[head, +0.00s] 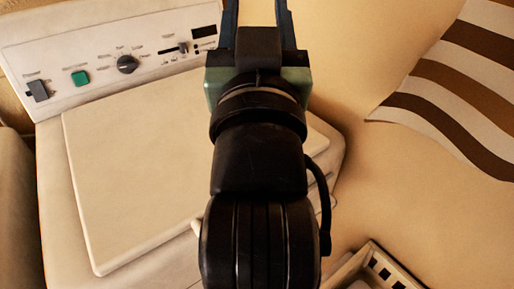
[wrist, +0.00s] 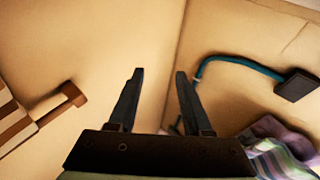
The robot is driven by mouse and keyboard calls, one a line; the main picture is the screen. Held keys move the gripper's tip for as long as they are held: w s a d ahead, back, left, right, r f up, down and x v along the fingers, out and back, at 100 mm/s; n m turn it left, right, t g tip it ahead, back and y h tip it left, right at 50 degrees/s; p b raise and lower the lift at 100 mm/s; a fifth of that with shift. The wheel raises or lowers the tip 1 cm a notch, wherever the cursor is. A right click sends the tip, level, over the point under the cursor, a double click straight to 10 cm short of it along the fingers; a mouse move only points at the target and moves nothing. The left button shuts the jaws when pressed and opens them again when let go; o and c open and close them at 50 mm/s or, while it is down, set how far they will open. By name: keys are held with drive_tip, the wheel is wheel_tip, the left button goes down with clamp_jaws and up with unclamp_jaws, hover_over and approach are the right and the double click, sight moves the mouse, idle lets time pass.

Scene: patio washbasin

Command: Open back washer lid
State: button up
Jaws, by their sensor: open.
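The white washer (head: 57,230) fills the left and middle of the head view. Its flat lid (head: 135,165) lies shut on top, in front of the raised control panel (head: 100,62). My arm crosses in front of the lid's right part and hides it. My gripper (head: 258,12) is at the top of the head view, beyond the lid on the picture, with two dark fingers apart. In the wrist view my gripper (wrist: 160,75) is open with nothing between its fingers. The washer lid does not show in the wrist view.
A brown-and-white striped cloth (head: 455,85) hangs on the right wall. A slatted crate (head: 375,268) stands at the lower right. The wrist view shows walls meeting in a corner, a teal curved rod with a dark block (wrist: 245,64), and a purple striped cloth (wrist: 280,145).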

drive_tip(key=s+d+f+m+g+y+p, duration=0.1)
drive_tip(key=d+f+m+g+y+p, duration=0.15)
drive_tip(key=f+g+p, duration=0.4)
drive_tip(key=s+d+f+m+g+y+p, duration=0.1)
drive_tip(key=d+f+g+p, duration=0.2)
drive_tip(key=f+p, duration=0.55)
drive_tip(key=s+d+f+m+y+b, duration=0.1)
drive_tip(key=s+f+m+y, duration=0.3)
drive_tip(key=s, duration=0.4)
drive_tip(key=s+f+m+y, duration=0.25)
drive_tip(key=s+f, duration=0.25)
drive_tip(key=s, duration=0.3)
drive_tip(key=shift+m+t+h, duration=0.25)
drive_tip(key=shift+m+h, duration=0.15)
drive_tip(key=p+x, duration=0.2)
drive_tip(key=x, duration=1)
drive_tip(key=shift+w+a+f, duration=0.1)
drive_tip(key=shift+w+f, duration=0.05)
drive_tip(key=shift+w, duration=0.1)
clamp_jaws()
